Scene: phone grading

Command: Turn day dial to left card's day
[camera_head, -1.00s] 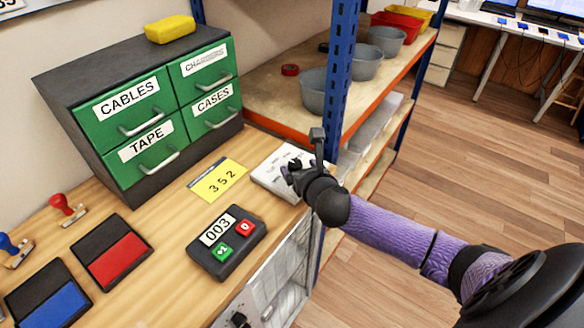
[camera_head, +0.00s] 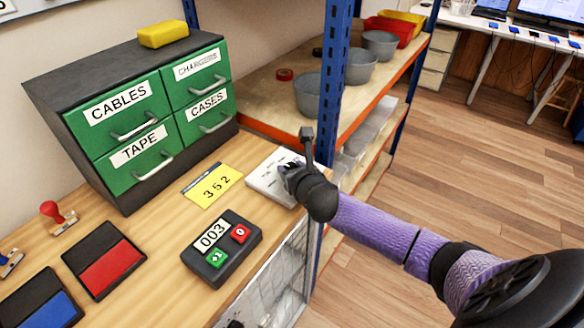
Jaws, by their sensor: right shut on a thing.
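My right gripper (camera_head: 296,164) is at the right end of the wooden counter, over the far side of a white block (camera_head: 266,183) with dark marks on top. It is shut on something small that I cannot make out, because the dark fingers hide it. One dark finger-like part stands upright beside the shelf post. I cannot tell a day dial or a left card with a day in this view. A yellow card (camera_head: 211,186) reading 352 lies left of the white block. My left gripper is not in view.
A counter box (camera_head: 220,262) showing 003 stands in front of the yellow card. Red (camera_head: 103,267) and blue (camera_head: 42,308) ink pads lie at left. Green drawers (camera_head: 133,145) stand behind. A blue post (camera_head: 334,80) rises close behind my right gripper.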

